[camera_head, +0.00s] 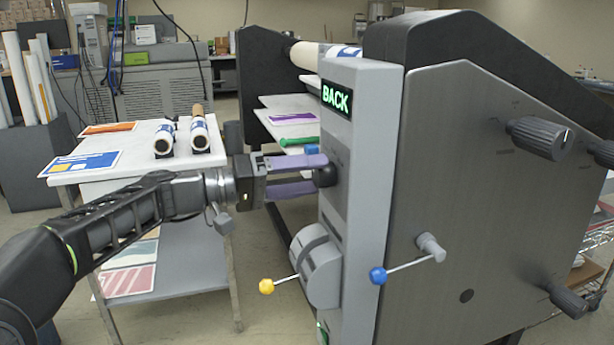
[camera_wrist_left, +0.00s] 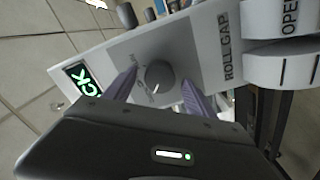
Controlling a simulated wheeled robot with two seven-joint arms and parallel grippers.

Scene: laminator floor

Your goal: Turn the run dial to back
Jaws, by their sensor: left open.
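The run dial (camera_head: 326,176) is a dark round knob on the narrow grey face of the laminator's end post. In the left wrist view the dial (camera_wrist_left: 158,74) shows a pale mark near its lower edge; the small lettering around it is partly hidden and unreadable. The display (camera_head: 337,97) above it reads "BACK" in green. My left gripper (camera_head: 314,174) is open, its purple fingers on either side of the dial. In the left wrist view the left gripper (camera_wrist_left: 160,88) shows a gap between each finger and the knob. My right gripper is not in view.
Below the dial is a grey roll-gap lever housing (camera_head: 316,264) with a yellow-knobbed lever (camera_head: 267,286). A blue-knobbed lever (camera_head: 378,276) is on the side panel.

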